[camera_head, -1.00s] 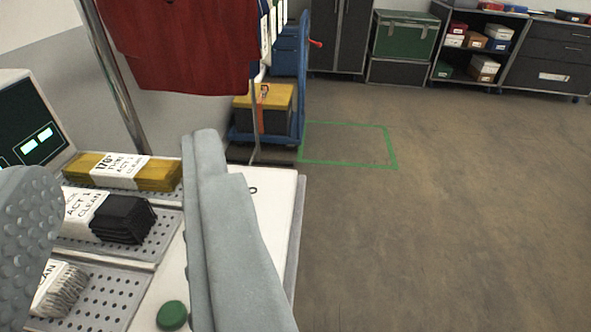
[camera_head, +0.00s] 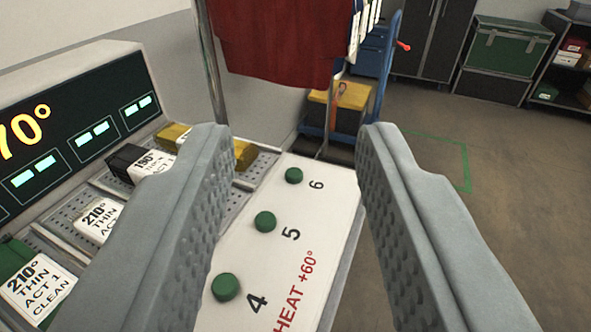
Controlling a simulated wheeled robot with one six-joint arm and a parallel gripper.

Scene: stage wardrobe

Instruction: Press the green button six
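The green button six (camera_head: 293,175) is a small round button at the far end of a white panel (camera_head: 322,215), with the numeral 6 beside it. Green button five (camera_head: 265,221) and green button four (camera_head: 226,287) stand nearer in the same row. My gripper (camera_head: 295,145) is open and empty, with its two grey padded fingers on either side of the button row in the picture. The fingers look to be above the panel; their exact height cannot be told. The left finger hides part of the trays.
A display (camera_head: 75,125) stands at the left, with labelled fabric bundles (camera_head: 100,218) in perforated trays beside the panel. A red garment (camera_head: 275,40) hangs beyond. A blue trolley (camera_head: 370,75) with a yellow-topped box (camera_head: 340,97) stands behind. Open floor (camera_head: 480,235) lies right.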

